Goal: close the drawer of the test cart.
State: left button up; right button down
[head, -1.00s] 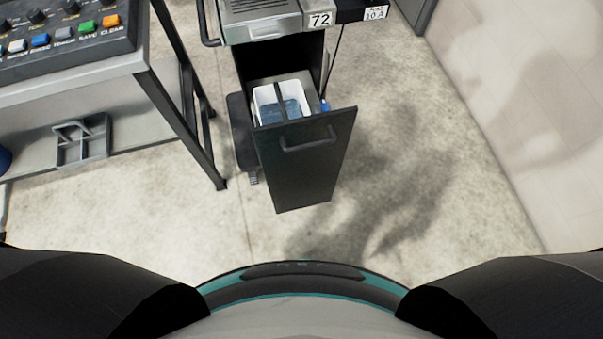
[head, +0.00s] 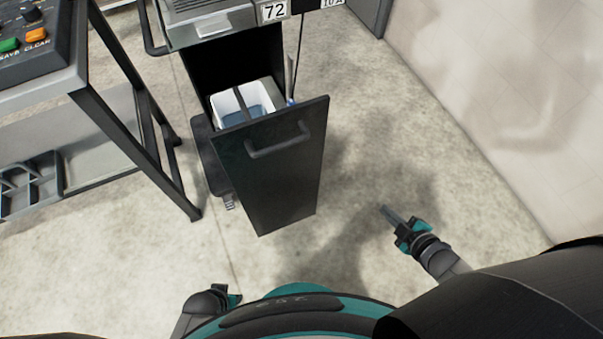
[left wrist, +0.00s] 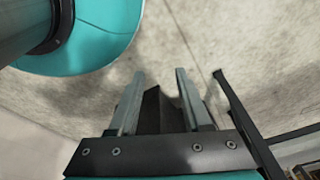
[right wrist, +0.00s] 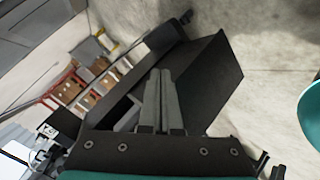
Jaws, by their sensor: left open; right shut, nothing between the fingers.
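The test cart (head: 208,33) stands at the upper middle of the head view, with a grey top and a "72" label. Its tall black drawer (head: 275,180) is pulled out toward me and has a bar handle on its front. A white bin (head: 226,105) sits inside the drawer. My right gripper (head: 387,211) is shut and empty, to the right of the drawer front and apart from it. In the right wrist view its fingers (right wrist: 160,85) overlap the dark drawer (right wrist: 205,75). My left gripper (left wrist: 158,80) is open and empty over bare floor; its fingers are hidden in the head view.
A bench (head: 120,110) with a button panel and a lower shelf stands left of the cart. A pale wall (head: 500,80) runs along the right. The floor between the drawer and the wall is clear.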

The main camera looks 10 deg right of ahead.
aim_at(291, 157)
pick_arm(q)
jog(key=w+b, duration=0.5)
jog(key=b, duration=0.1)
pick_arm(e)
jog(key=w+a+r+n+t+y, duration=0.2)
jog(key=w+a+r+n+y, duration=0.25)
jog(key=r+n+y, duration=0.35)
jog(key=s+a+r+n+g+y+b, duration=0.35)
jog(key=a+r+n+y, duration=0.2)
jog(key=n, duration=0.45)
pick_arm(q)
jog(key=w+d+r+t+b, duration=0.1)
jog(key=w+r+t+b, duration=0.1)
jog(key=r, duration=1)
jog(key=shift+w+t+b, duration=0.4)
jog(key=shift+w+b, duration=0.35)
jog(key=shift+b, duration=0.5)
pick_arm(e)
jog(key=shift+w+a+f, duration=0.2)
jog(key=shift+w+a, duration=4.55)
jog(key=shift+a, duration=0.1)
pick_arm(q)
jog(key=shift+d, duration=0.1)
pick_arm(e)
jog(key=shift+w, duration=0.15)
